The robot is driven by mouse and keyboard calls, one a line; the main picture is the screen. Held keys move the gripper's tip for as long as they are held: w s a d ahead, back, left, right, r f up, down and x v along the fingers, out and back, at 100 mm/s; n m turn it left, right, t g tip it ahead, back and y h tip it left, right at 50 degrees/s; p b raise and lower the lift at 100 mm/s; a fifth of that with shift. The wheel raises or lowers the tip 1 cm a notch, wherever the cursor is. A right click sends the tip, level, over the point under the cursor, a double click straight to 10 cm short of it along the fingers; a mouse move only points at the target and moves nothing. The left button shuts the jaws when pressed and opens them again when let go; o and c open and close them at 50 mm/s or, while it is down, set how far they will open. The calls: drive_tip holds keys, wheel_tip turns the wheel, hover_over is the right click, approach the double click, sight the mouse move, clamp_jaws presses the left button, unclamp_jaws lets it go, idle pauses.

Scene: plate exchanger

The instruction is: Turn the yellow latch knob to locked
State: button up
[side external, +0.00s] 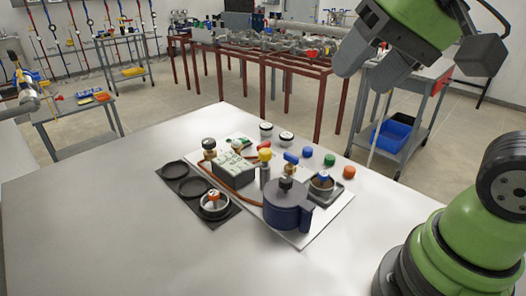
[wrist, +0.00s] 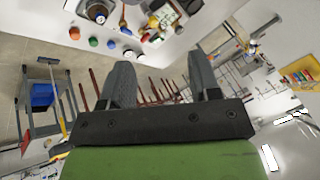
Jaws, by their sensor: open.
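The yellow latch knob (side external: 264,154) sits on top of an upright fitting on a pale base plate (side external: 306,236), between a grey box and a dark blue pot. Its turn position is too small to read. My gripper (side external: 366,78) hangs high at the upper right in the side view, well apart from the knob and above the far right of the table. In the wrist view its two fingers (wrist: 160,60) are spread with nothing between them. The plate's parts show small and tilted at the top of that view, and I cannot pick out the knob surely there.
Loose blue (side external: 308,152), green (side external: 330,160) and orange (side external: 349,172) caps lie behind right. A black tray (side external: 172,170) lies left. The table's front left is clear.

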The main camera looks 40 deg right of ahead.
drive_tip(key=w+d+f+m+g+h, duration=0.1)
drive_tip(key=w+m+g, duration=0.15)
drive_tip(key=w, duration=0.35)
drive_tip(key=w+d+f+m+g, duration=0.1)
drive_tip(key=w+f+m, duration=0.15)
drive_tip(key=w, duration=0.35)
drive_tip(key=m+g, duration=0.2)
drive_tip(key=m, duration=0.3)
approach(265, 151)
drive_tip(key=shift+w+a+h, duration=0.1)
drive_tip(key=shift+a+h, duration=0.1)
drive_tip(key=shift+h, duration=0.2)
drive_tip(key=f, duration=0.9)
drive_tip(key=shift+w+f, duration=0.2)
drive_tip(key=c, duration=0.9)
